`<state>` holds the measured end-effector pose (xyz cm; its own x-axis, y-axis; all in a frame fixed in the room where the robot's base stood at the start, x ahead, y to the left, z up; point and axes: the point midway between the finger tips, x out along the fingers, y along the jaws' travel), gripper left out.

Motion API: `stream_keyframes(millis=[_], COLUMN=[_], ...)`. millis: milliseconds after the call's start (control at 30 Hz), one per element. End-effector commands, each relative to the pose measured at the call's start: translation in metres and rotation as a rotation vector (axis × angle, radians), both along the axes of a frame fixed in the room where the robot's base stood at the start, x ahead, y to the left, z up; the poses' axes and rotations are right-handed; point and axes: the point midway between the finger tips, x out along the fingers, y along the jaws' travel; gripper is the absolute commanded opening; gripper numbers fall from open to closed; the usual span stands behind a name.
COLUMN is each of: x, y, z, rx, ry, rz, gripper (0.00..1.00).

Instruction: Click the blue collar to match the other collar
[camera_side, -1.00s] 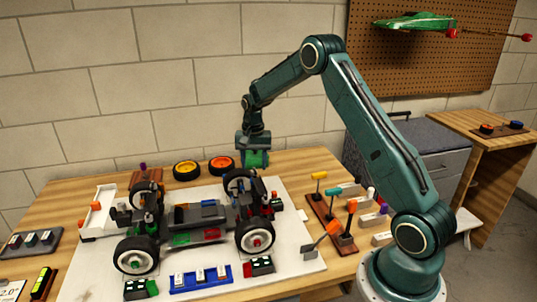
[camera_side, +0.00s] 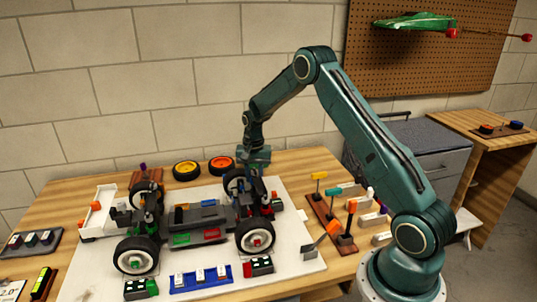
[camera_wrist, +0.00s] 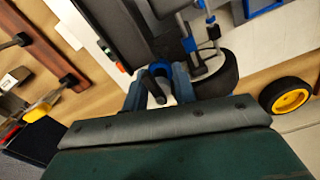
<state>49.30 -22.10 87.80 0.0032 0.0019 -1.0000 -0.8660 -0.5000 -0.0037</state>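The racecar (camera_side: 215,212) stands on a white board, its wheels toward the corners. My gripper (camera_side: 258,172) points down at the car's far right wheel corner; its tips are partly hidden there in the side view. In the wrist view my gripper (camera_wrist: 159,88) has one finger on each side of a blue collar (camera_wrist: 159,68) around a dark upright part. I cannot tell whether the fingers touch it. Another blue ring (camera_wrist: 189,44) shows on a strut beside the black tyre (camera_wrist: 218,75). The collars are too small to read in the side view.
Yellow (camera_side: 186,170) and orange (camera_side: 221,164) wheels lie behind the car. A rack of colored-handled tools (camera_side: 324,215) stands to the right. A blue tray (camera_side: 200,279) and small dark blocks lie in front.

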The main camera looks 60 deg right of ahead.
Motion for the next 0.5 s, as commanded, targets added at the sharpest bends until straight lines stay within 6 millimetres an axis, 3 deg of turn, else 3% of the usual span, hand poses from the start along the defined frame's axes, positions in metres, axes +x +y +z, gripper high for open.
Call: stream_keyframes(millis=[500], x=[0.0], y=[-0.0002], z=[0.0002], rx=[0.0], ry=[0.0], rz=[0.077], gripper=[0.04])
